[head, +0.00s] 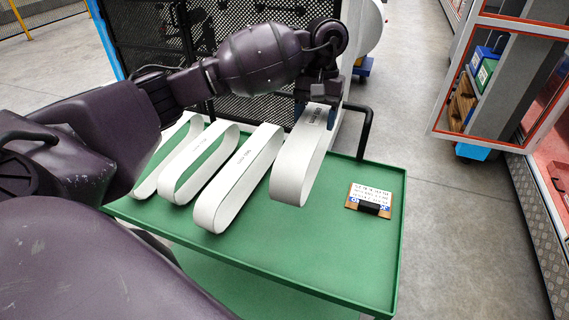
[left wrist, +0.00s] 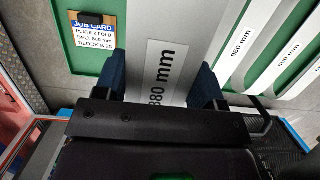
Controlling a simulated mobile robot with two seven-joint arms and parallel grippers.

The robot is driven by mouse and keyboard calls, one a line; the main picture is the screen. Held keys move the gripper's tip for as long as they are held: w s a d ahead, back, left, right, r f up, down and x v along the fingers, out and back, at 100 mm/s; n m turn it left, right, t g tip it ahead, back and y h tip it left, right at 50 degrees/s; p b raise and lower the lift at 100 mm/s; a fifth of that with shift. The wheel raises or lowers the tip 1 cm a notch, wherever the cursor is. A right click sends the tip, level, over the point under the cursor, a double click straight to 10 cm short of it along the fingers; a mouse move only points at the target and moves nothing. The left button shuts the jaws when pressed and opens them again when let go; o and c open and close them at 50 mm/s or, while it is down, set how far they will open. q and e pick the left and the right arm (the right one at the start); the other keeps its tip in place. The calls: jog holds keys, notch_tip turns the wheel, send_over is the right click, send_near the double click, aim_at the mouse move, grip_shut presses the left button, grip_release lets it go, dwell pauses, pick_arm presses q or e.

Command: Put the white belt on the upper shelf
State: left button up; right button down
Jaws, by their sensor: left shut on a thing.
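My left gripper (head: 318,98) is shut on the far end of a white belt (head: 297,172), the rightmost of several white loop belts on the green trolley top (head: 335,240). In the left wrist view this belt (left wrist: 165,62) lies between the two dark fingers and reads 880 mm. I cannot tell whether its near end touches the trolley. The other white belts, (head: 238,180) and (head: 195,165) among them, stand on edge to its left. I cannot make out the upper shelf. My right gripper is out of view.
A job card (head: 369,200) on a small brown board lies at the trolley's right side; it names an 880 mm belt. A black mesh panel (head: 230,60) stands behind. A red-framed cabinet (head: 480,135) is at the right, with clear grey floor (head: 440,220) between.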

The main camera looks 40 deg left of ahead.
pick_arm(q)
jog(key=x, duration=0.4)
jog(key=w+x, duration=0.1)
jog(key=shift+s+f, duration=0.15)
jog(key=shift+f, duration=0.35)
jog(key=w+x, duration=0.2)
jog(key=x, duration=1)
jog(key=shift+w+a+f, duration=0.35)
jog(key=shift+a+f, duration=0.05)
jog(key=o, duration=0.9)
jog(key=v, duration=1.1)
jog(key=shift+r+b, duration=0.3)
jog(key=shift+r, duration=0.3)
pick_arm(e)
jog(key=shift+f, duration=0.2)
